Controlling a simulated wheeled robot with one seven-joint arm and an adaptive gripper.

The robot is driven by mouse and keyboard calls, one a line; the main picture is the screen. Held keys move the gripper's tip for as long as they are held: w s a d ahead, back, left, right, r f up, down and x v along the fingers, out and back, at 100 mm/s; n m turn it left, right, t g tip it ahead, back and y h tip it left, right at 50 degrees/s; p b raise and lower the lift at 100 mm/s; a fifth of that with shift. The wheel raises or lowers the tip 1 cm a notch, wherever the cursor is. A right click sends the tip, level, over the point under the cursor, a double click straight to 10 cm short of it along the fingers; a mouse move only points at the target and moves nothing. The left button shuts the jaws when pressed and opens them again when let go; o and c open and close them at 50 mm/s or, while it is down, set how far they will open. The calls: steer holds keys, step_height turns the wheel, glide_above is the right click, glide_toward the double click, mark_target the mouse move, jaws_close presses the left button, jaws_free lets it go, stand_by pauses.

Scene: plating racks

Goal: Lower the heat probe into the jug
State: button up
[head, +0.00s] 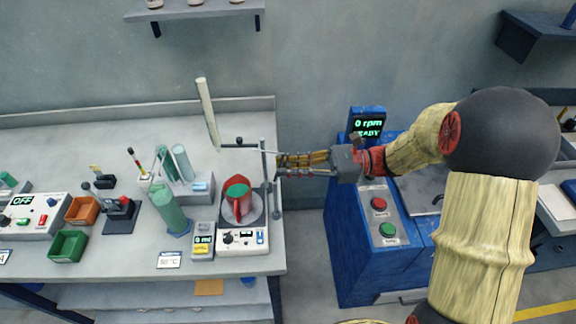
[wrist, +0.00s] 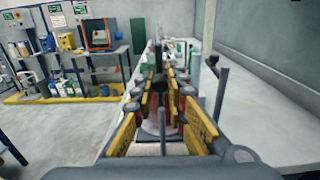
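The red jug (head: 245,207), with green at its top, stands on the white hotplate unit (head: 243,240) in the head view. A thin upright stand post (head: 265,165) rises beside it, with a dark horizontal bar (head: 240,146) reaching left above the jug. A tall cream rod (head: 208,112) leans near the bar's left end; I cannot tell for sure whether it is the heat probe. My gripper (head: 278,164) is just right of the post, pointing left, its fingers apart. In the wrist view my gripper (wrist: 166,88) has a dark-topped upright piece between its fingers. I cannot tell whether they touch it.
Left of the jug are a green cylinder (head: 169,209), a small meter (head: 203,241), an orange bin (head: 82,210) and a green bin (head: 68,246). A blue machine (head: 350,232) reading "0 rpm READY" stands under my arm. The bench (head: 60,145) is clear at the back left.

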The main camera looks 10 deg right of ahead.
jaws_close()
stand_by(0.3)
steer(key=shift+r+p, duration=0.1)
steer(key=shift+p, duration=0.2)
